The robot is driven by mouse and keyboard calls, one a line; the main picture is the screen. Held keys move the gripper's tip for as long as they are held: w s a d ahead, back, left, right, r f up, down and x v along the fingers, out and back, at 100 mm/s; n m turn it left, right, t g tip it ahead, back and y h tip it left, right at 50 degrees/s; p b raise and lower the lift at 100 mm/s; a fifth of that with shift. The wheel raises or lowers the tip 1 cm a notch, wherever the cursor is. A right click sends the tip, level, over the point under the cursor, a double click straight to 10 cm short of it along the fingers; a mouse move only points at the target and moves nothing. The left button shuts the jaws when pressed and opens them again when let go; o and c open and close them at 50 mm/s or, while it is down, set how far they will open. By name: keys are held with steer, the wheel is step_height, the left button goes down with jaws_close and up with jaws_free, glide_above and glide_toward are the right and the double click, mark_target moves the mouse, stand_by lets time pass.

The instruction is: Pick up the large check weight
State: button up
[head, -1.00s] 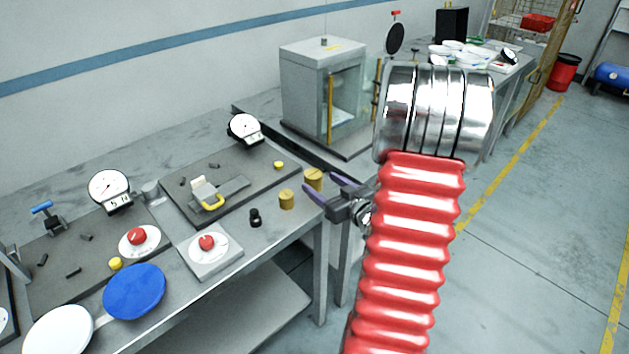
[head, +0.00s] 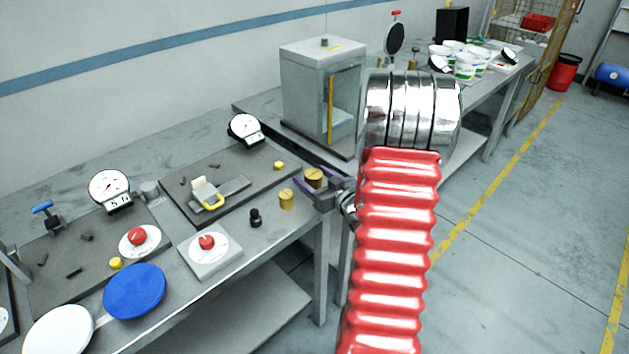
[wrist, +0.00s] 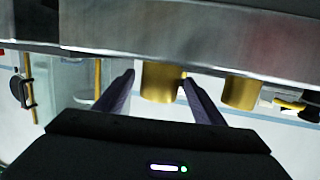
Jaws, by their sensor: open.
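Two brass cylindrical weights stand near the front right corner of the bench. The right one (head: 313,175) looks slightly bigger and seems to be the large check weight; the other brass weight (head: 286,200) stands to its left. My gripper (head: 310,186) is open at the bench corner, its purple-grey fingers either side of the right weight. In the wrist view, the large weight (wrist: 160,84) shows between the fingertips of my gripper (wrist: 158,75), and the other weight (wrist: 240,93) is outside the right finger. I cannot tell whether the fingers touch the weight.
A small black knobbed piece (head: 255,218) and a white scale with a red knob (head: 207,242) stand left of the weights. A dark plate (head: 180,200) with a yellow-handled fixture lies behind them. A glass-fronted cabinet (head: 318,90) stands behind my arm.

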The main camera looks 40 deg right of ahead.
steer(key=shift+c, duration=0.3)
jaws_close()
stand_by(0.8)
steer(key=shift+r, duration=0.1)
